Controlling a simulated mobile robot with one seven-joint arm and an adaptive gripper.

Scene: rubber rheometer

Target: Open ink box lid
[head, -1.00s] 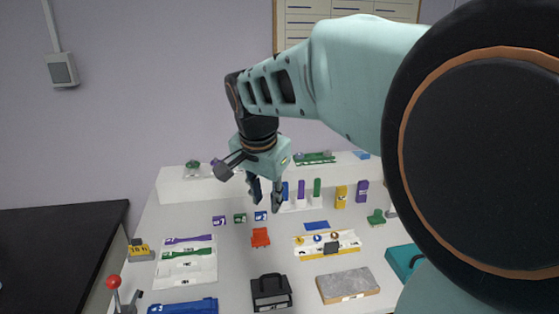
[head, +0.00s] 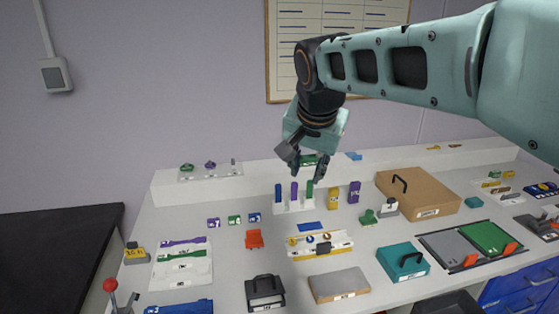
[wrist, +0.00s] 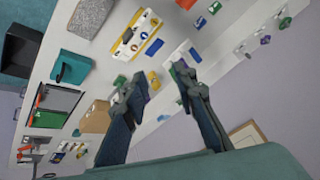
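Three boxes with black handles show in the head view, and I cannot tell which is the ink box: a teal box (head: 403,262) at centre right, a brown box (head: 420,196) behind it, and a small black box (head: 265,291) at the front. All three look closed. The teal box (wrist: 73,66) and brown box (wrist: 96,119) also show in the wrist view. My gripper (head: 305,168) is above the back of the bench, left of the brown box and touching none of the boxes. In the wrist view its fingers (wrist: 157,80) are apart with nothing between them.
Coloured upright blocks (head: 294,192) stand below my gripper. A white-and-yellow tray (head: 320,245), a grey slab (head: 339,284) and an orange piece (head: 254,239) lie in front. Grey and green panels (head: 468,245) are right of the teal box. A red-knobbed lever (head: 111,285) stands at front left.

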